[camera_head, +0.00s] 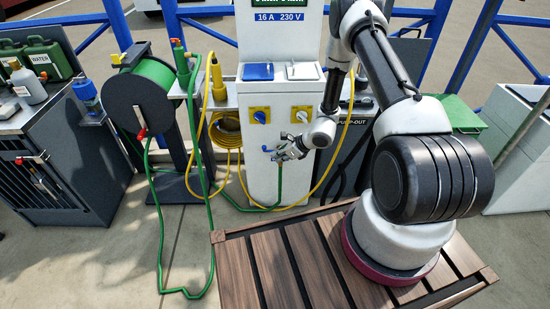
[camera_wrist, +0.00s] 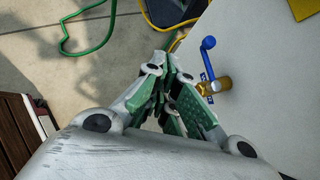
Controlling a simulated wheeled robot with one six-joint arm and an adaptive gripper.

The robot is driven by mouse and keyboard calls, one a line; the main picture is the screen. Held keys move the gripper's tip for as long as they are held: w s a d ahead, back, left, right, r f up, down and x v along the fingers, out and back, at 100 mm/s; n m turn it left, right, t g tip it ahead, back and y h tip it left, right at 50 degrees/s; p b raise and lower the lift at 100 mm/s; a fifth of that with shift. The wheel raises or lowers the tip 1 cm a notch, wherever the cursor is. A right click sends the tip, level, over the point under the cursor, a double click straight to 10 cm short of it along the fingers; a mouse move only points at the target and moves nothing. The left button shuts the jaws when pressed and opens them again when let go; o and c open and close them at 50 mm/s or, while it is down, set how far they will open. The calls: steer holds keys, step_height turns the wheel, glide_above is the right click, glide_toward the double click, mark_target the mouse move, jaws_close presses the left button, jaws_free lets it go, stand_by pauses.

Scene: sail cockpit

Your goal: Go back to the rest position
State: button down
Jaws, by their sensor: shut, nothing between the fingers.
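My gripper (camera_head: 282,152) is in front of the white service pedestal (camera_head: 262,185), beside its small blue-handled tap (camera_head: 267,149). In the wrist view my gripper's green-padded fingers (camera_wrist: 175,80) are closed together with nothing between them. The brass tap with its blue lever (camera_wrist: 208,58) is just right of the fingertips, apart from or very near the right finger; I cannot tell exactly. My arm reaches from the right foreground toward the pedestal.
A green hose reel (camera_head: 150,85) stands left of the pedestal, with a green hose (camera_head: 162,230) trailing on the ground. A yellow cable (camera_head: 216,100) loops beside the pedestal. A dark workbench (camera_head: 60,150) is at left. A slatted wooden platform (camera_head: 285,265) lies under my base. Open concrete is at lower left.

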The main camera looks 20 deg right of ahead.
steer(key=shift+s+d+r, duration=0.2)
steer(key=shift+s+r, duration=0.9)
steer(key=shift+r, duration=0.15)
steer(key=s+a+r+n+g+y, duration=0.1)
steer(key=s+r+n+g, duration=0.25)
steer(key=s, duration=0.35)
steer(key=s+r+n+g+y, duration=0.2)
steer(key=s+r+n, duration=0.3)
steer(key=s, duration=0.1)
steer(key=s+d+r+n+t+h, duration=0.1)
steer(key=s+d+r+n+h, duration=0.2)
steer(key=r, duration=1)
steer(key=s+d+r+n+t+h, duration=0.1)
steer(key=s+d+r+n+h, duration=0.2)
steer(key=s+d+r+n, duration=0.3)
steer(key=s+d+r+n+t+h, duration=0.2)
steer(key=s+r+n, duration=0.7)
steer(key=r, duration=1.2)
steer(key=shift+s+d+h, duration=0.2)
steer(key=shift+d+h, duration=0.5)
steer(key=shift+d, duration=0.5)
